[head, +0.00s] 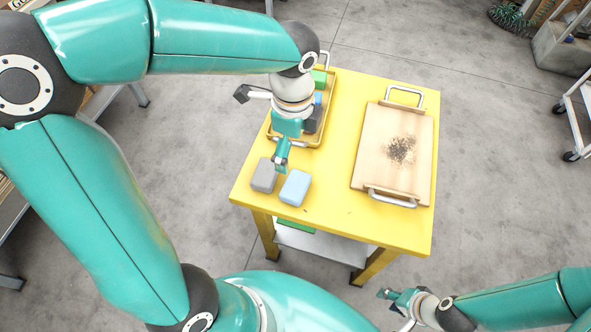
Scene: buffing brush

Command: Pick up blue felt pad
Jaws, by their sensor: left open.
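A light blue pad (295,188), a rounded block, lies on the yellow table near its front left. A grey block (263,175) lies just left of it. My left gripper (262,130) is open, with its fingers spread, over the front of the yellow tray (328,118). One finger hangs just above and behind the two blocks, apart from the blue pad as far as I can tell. My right gripper (394,306) is low at the front, off the table; its jaws are too unclear to read.
The tray holds green, blue and dark items, partly hidden by my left gripper. A wooden board (379,174) with metal handles and a dark pile of bits (400,149) lies on the right of the table (336,217). The front middle of the table is mostly clear.

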